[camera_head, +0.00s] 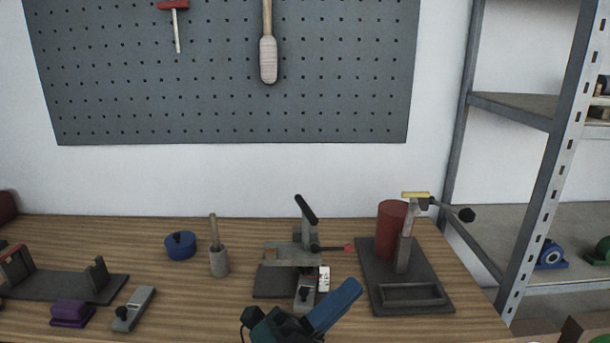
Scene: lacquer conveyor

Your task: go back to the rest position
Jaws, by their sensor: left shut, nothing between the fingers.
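I cannot make out either of my grippers in the head view. No fingertips of mine can be told apart from the tools on the wooden workbench (210,300).
At the bench's front edge lies a teal and blue tool (333,308), cut off by the frame. Behind it stands a grey clamp fixture (290,255). A dark base (435,303) with a red cylinder (391,229) is right. A blue round pot (180,246) and purple block (72,313) are left. A metal shelf (545,190) stands right.

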